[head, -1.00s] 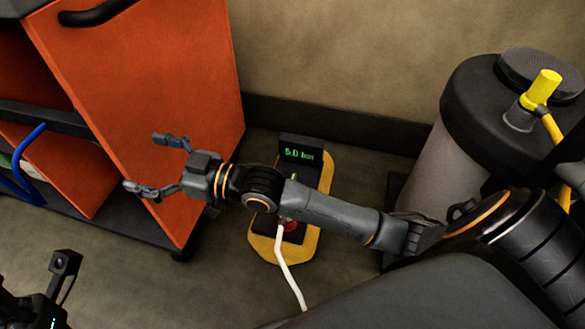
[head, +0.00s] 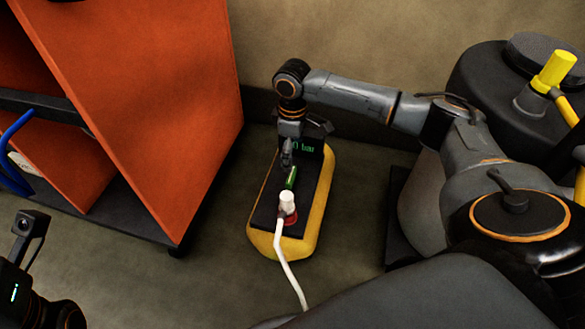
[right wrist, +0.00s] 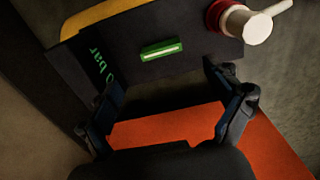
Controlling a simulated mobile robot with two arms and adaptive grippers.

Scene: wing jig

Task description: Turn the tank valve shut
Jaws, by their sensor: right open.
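A low yellow and black unit (head: 312,215) stands on the floor with a green lit bar (head: 291,178) on its top, possibly the valve handle. A green "bar" readout is partly hidden behind my right gripper (head: 288,158). That gripper points down just above and behind the green bar. In the right wrist view my gripper (right wrist: 160,80) is open, and the green bar (right wrist: 161,50) lies ahead between the fingertips, not gripped. A dark tank (head: 490,85) with a yellow-topped fitting (head: 553,70) stands at the right. Part of my left arm shows at lower left; its fingers do not.
A white plug (head: 287,201) with a white hose sits in a red collar near the front of the unit, close to the green bar. An orange cabinet (head: 190,110) stands at the left. The floor between cabinet and unit is clear.

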